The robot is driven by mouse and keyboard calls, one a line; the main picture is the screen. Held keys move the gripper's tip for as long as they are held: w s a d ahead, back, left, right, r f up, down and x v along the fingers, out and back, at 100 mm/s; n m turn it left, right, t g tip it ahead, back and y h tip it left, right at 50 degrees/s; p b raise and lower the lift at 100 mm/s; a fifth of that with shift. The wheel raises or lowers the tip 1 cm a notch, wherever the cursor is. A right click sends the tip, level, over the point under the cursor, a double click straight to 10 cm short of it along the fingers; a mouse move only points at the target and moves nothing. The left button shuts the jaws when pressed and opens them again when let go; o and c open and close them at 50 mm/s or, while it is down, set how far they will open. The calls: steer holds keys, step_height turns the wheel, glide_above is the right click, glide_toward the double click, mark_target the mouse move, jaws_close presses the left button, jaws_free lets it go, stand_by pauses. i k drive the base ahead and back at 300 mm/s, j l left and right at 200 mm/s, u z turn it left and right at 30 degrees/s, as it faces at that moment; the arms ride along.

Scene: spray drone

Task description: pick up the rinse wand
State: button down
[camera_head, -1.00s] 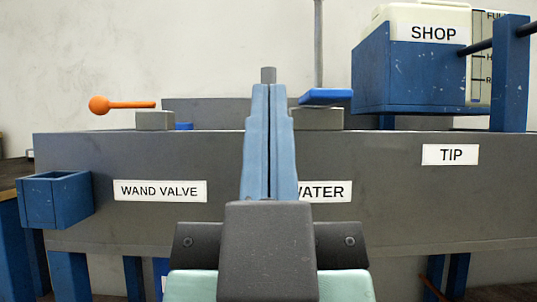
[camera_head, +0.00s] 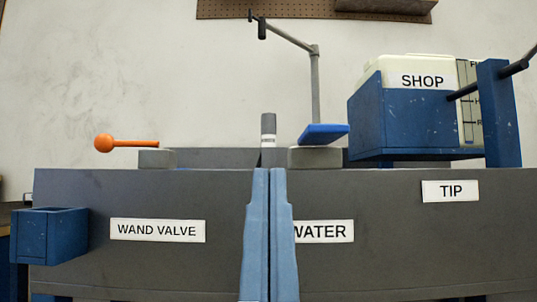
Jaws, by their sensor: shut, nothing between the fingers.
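I cannot make out the rinse wand for certain. A grey upright cylinder (camera_head: 268,125) with a pale band stands behind the front panel, just beyond my fingertips in the picture; it may be the wand's handle, and its lower part is hidden. My gripper (camera_head: 269,172) shows as two blue fingers pointing up, side by side at the middle of the view. It is shut and empty, in front of the grey panel (camera_head: 380,230). The fingers cover part of the WATER label (camera_head: 323,231).
An orange lever (camera_head: 130,144) is above the WAND VALVE label (camera_head: 157,230), and a blue lever (camera_head: 323,133) is right of the cylinder. A grey post (camera_head: 315,90) rises behind. A blue open box (camera_head: 48,236) is at left; the SHOP tank (camera_head: 422,82) sits in a blue frame at right.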

mark_target(268, 120)
steer(key=k+l+z, duration=0.1)
steer(key=l+z, duration=0.4)
steer(key=l, duration=0.15)
steer(key=j+z, duration=0.25)
steer(key=j, duration=0.4)
steer(key=j+z, duration=0.25)
steer(key=j, duration=0.35)
steer(key=k, duration=0.05)
